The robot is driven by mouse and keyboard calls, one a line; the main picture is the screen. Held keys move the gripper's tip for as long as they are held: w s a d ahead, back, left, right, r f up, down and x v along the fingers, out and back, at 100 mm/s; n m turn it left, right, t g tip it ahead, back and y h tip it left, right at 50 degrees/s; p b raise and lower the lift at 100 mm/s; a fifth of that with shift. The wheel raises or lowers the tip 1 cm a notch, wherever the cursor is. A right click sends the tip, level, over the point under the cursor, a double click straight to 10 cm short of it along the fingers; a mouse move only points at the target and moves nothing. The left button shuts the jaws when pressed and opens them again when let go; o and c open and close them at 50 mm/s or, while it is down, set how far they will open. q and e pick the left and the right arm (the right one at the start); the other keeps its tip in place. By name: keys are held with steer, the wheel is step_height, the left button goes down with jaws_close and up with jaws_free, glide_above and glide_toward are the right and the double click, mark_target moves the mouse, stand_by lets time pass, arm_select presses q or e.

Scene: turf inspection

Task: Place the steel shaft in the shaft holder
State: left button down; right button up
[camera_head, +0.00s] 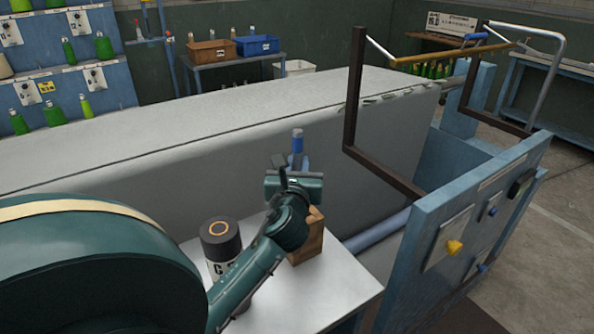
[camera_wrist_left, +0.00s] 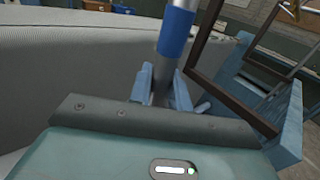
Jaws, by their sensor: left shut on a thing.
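The steel shaft (camera_head: 297,146), grey with a blue band, stands roughly upright in the head view. It also shows in the left wrist view (camera_wrist_left: 175,38), leaning slightly right there. My left gripper (camera_head: 297,164) is shut on it below the blue band; its pale blue fingers (camera_wrist_left: 161,90) clasp the shaft in the wrist view. The shaft's lower end is hidden by the gripper. A wooden block (camera_head: 311,240), which may be the shaft holder, stands on the small table below and partly behind my left arm. I cannot tell whether the shaft touches it. My right gripper is not in view.
A dark canister (camera_head: 220,238) with an orange ring stands left of the wooden block on the light table (camera_head: 345,285). A blue panel (camera_head: 455,240) and a dark frame (camera_head: 352,90) bound the right side.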

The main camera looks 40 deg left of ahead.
arm_select(q)
steer(key=shift+d+r, duration=0.1)
steer(key=shift+r, duration=0.1)
steer(key=c, duration=1.7)
jaws_free()
steer(key=shift+f, duration=0.25)
steer(key=shift+c, duration=0.2)
steer(key=o, duration=0.4)
steer(key=shift+o, duration=0.2)
steer(key=shift+r, duration=0.1)
